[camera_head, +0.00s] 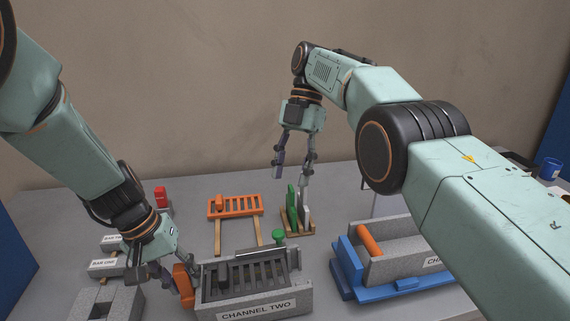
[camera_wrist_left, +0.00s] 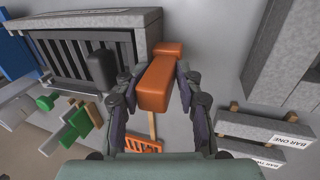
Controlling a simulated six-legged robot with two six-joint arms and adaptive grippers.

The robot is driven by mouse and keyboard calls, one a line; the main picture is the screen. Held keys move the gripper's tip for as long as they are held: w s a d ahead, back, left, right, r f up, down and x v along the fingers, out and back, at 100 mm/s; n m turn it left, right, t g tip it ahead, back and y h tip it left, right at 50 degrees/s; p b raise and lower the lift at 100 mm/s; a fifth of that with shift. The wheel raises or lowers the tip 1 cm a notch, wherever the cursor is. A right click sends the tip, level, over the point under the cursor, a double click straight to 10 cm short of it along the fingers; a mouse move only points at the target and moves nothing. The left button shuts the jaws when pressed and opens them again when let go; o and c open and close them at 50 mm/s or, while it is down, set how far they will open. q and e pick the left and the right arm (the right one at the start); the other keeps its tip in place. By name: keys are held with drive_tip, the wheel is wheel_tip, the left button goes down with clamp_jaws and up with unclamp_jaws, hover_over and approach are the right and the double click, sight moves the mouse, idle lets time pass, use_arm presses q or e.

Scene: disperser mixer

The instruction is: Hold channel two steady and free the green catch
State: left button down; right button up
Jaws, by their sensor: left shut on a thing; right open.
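Channel two (camera_head: 262,305) is a grey speckled trough with dark slats inside, at the front middle of the table. An orange handle (camera_head: 183,286) stands at its left end. My left gripper (camera_head: 172,272) is shut on this handle; the left wrist view shows the handle (camera_wrist_left: 156,82) between the fingers, with channel two (camera_wrist_left: 70,22) beside it. A green knob (camera_head: 279,237), seemingly the catch, is at the back right of channel two; it also shows in the left wrist view (camera_wrist_left: 45,103). My right gripper (camera_head: 291,184) is open and empty, behind and above the knob.
A wooden rack with green and grey upright plates (camera_head: 293,208) stands under my right gripper. An orange slatted frame (camera_head: 236,206) is behind channel two. Another grey trough (camera_head: 385,265) in a blue cradle (camera_head: 347,270) is at right. Bar one (camera_head: 103,268) and grey blocks are at left.

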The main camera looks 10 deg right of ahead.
use_arm(q)
drive_tip(key=c, duration=1.2)
unclamp_jaws()
drive_tip(key=shift+r+p, duration=0.65)
drive_tip(key=shift+p, duration=0.05)
drive_tip(key=shift+o, duration=0.2)
drive_tip(key=o, duration=0.5)
